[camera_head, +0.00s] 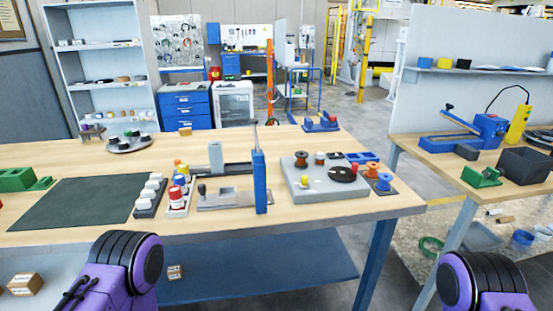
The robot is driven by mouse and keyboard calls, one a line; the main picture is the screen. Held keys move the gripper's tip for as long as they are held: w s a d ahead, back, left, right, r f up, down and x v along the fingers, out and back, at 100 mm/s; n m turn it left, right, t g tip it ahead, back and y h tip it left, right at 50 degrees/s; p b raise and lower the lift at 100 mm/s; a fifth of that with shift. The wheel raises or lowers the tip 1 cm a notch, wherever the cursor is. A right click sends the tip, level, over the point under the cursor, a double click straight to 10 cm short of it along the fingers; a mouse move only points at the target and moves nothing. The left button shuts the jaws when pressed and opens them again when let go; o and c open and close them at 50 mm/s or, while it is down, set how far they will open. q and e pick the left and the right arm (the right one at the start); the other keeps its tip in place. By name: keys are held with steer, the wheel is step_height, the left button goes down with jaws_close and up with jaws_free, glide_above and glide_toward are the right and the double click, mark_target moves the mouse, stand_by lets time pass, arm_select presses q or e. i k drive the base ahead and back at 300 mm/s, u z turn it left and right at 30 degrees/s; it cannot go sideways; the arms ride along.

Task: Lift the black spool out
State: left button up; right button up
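A grey raised board (312,191) sits on the right part of the wooden table. A flat round black piece (342,174) lies on it, and a smaller dark piece (334,155) is near its back edge. I cannot tell which of these, if either, is the black spool. A round grey tray (122,148) at the back left also carries small dark and green pieces, too small to identify. My two purple arms show at the bottom left and bottom right. Neither gripper is in view.
A blue upright post (260,182) and a grey fixture (232,201) stand mid-table. White pieces in a rack (149,195) stand beside the dark mat (75,212). A side table (450,157) stands right, past a gap.

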mark_target(302, 156)
steer(key=i, duration=0.45)
steer(key=k, duration=0.5)
steer(key=z, duration=1.95)
steer(key=i, duration=1.4)
steer(key=u, duration=3.4)
